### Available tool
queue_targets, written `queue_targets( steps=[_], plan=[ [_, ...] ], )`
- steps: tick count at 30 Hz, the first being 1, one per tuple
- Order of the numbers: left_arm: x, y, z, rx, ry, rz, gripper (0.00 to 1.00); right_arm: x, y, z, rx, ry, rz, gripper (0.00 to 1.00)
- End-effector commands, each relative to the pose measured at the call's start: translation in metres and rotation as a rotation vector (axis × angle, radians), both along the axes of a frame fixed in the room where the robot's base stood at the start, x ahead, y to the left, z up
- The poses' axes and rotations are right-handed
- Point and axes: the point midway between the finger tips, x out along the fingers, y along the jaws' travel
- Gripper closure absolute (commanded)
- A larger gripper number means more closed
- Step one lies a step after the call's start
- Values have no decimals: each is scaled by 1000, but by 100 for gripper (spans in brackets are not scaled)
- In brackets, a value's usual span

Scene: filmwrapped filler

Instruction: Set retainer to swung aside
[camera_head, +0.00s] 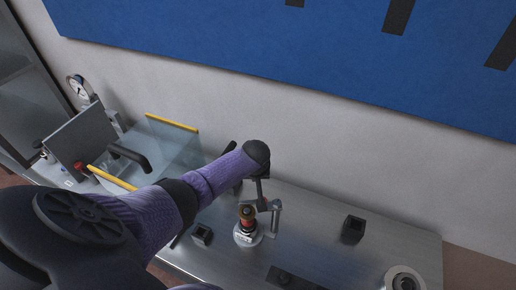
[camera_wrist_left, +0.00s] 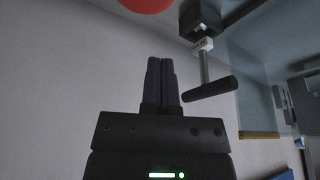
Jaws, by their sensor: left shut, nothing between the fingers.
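In the left wrist view my left gripper (camera_wrist_left: 160,62) is shut and empty, its two dark fingers side by side. To the right of the fingertips, apart from them in the picture, is a dark bar handle (camera_wrist_left: 210,89) on a pale stem that leads to a black block (camera_wrist_left: 201,18); this may be the retainer. In the head view a small fixture with an upright grey post (camera_head: 274,217) stands beside a red-and-amber-topped bottle (camera_head: 247,226). My left arm reaches over the bench, and its gripper is not clearly distinguishable there. My right gripper is not in view.
The steel bench (camera_head: 315,222) carries small black square holders (camera_head: 353,229) and a white ring-shaped part (camera_head: 404,279) at the right. A clear guard with yellow edges (camera_head: 172,122) and a gauge (camera_head: 78,87) stand at the left. A wall rises behind.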

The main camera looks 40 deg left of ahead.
Motion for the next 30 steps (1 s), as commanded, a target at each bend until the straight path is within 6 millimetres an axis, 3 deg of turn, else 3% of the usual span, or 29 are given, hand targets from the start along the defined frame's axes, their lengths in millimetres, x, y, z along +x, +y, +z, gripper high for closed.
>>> queue_targets(
  steps=[3, 10, 30],
  plan=[
    [-6, -5, 27, 1, 0, -2, 100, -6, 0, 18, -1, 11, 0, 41],
    [-14, -12, 56, 1, 1, 0, 100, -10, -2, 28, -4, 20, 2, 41],
    [-16, -14, 60, 1, 2, 1, 100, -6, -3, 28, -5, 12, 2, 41]
  ],
)
